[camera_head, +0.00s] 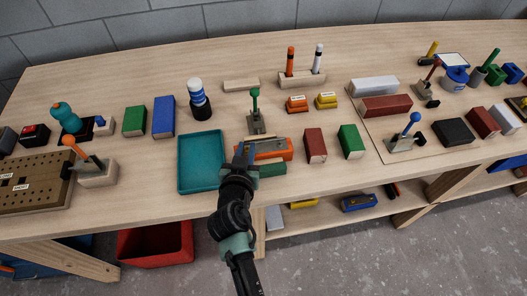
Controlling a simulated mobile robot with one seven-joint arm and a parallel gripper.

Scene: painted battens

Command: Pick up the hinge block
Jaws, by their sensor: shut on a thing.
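An orange block with a grey metal-like plate on top (274,151), which I take to be the hinge block, is at the middle of the bench, just right of the teal tray. My gripper (244,153) is at its left end and is shut on it. The fingers are small and dark here, and my wrist hides part of the block's left end. I cannot tell whether the block is lifted off the bench.
A green block (272,170) lies just in front, close to my wrist. The teal tray (201,162) is empty, to the left. A green-knobbed lever (255,113) stands close behind. Dark red (315,146) and green (351,142) blocks are to the right.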

